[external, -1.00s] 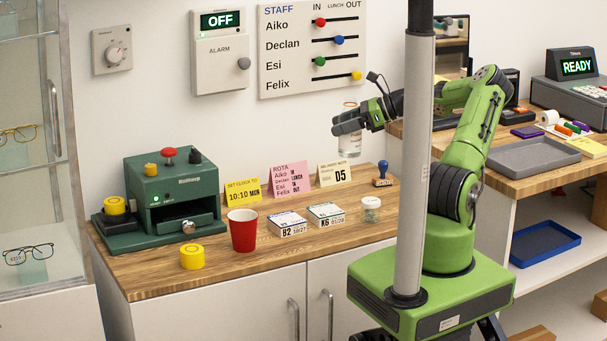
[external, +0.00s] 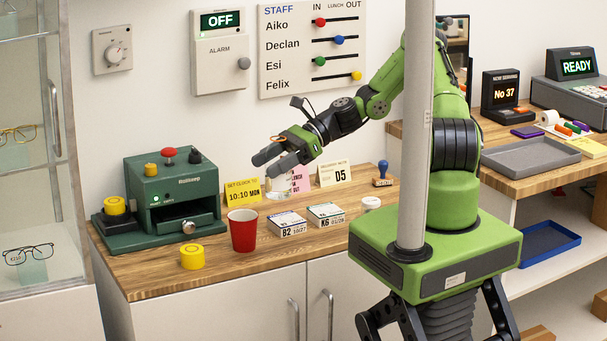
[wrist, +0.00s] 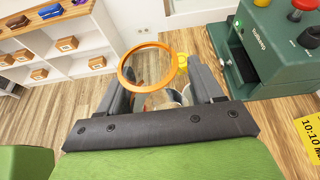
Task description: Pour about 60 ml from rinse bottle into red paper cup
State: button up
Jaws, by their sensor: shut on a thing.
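The red paper cup (external: 243,232) stands upright on the wooden counter, its mouth facing up. My gripper (external: 268,164) is shut on the clear rinse bottle (external: 278,189) and holds it in the air above the counter, up and to the right of the cup. The bottle looks about upright, its body partly hidden by the fingers. Its round orange rim shows between the fingers in the wrist view (wrist: 122,71). The liquid level in it cannot be made out. No stream shows. In the wrist view the cup cannot be clearly told.
A yellow round tub (external: 192,257) stands left of the cup. Behind it is a green machine (external: 172,195). Small boxes B2 (external: 287,224) and K6 (external: 326,215) and a lidded jar (external: 371,204) stand to the right. A yellow card (external: 242,192) stands behind the cup.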

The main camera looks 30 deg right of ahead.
jog(key=s+a+g+p, duration=0.1)
jog(key=s+a, duration=0.1)
jog(key=s, duration=0.2)
notch_tip(320, 180, down, 13)
jog(key=shift+a+n, duration=0.3)
jog(key=shift+n, duration=0.1)
jog(key=shift+w+r, duration=0.1)
jog(key=shift+w, duration=0.05)
